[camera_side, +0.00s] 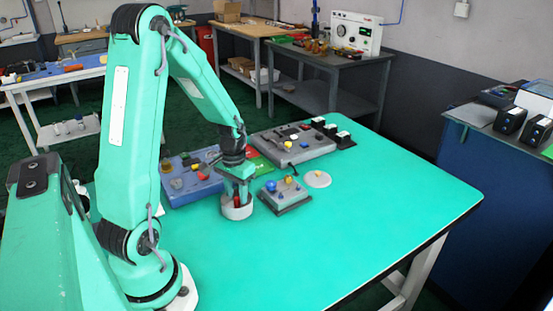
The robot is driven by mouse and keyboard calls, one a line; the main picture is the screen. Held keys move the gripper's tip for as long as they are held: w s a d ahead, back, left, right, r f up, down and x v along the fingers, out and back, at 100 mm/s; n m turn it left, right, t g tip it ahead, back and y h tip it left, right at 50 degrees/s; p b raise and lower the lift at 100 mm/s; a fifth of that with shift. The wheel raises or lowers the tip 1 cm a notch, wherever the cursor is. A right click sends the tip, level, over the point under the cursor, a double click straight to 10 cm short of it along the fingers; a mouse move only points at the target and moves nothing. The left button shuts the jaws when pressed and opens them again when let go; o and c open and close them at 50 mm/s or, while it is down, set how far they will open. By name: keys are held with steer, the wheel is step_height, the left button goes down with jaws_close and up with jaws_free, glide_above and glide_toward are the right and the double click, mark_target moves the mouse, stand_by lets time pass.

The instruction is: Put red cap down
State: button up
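A small red piece, which looks like the red cap (238,202), shows at the fingertips, low at the dish's opening. The fingers are beside the red cap, but the view is too small to tell whether they grip it. The cap's lower part is hidden by the dish wall.
A grey block with a yellow and a blue knob (284,194) stands just right of the dish. A blue tray of parts (190,180) lies to the left, and a grey panel (292,144) behind. A pale disc (318,179) lies farther right. The table's front right is clear.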

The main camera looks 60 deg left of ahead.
mark_target(238, 199)
steer(key=shift+r, duration=0.1)
steer(key=shift+r, duration=3.4)
steer(key=s+d+r+m+t, duration=0.2)
steer(key=s+d+r, duration=0.1)
steer(key=d+r, duration=0.4)
steer(key=s+d+r+m+t, duration=0.2)
steer(key=d+r, duration=0.4)
steer(key=d, duration=0.5)
steer(key=shift+s+d+r+t, duration=0.2)
steer(key=shift+s+r+t, duration=0.3)
steer(key=shift+t, duration=0.3)
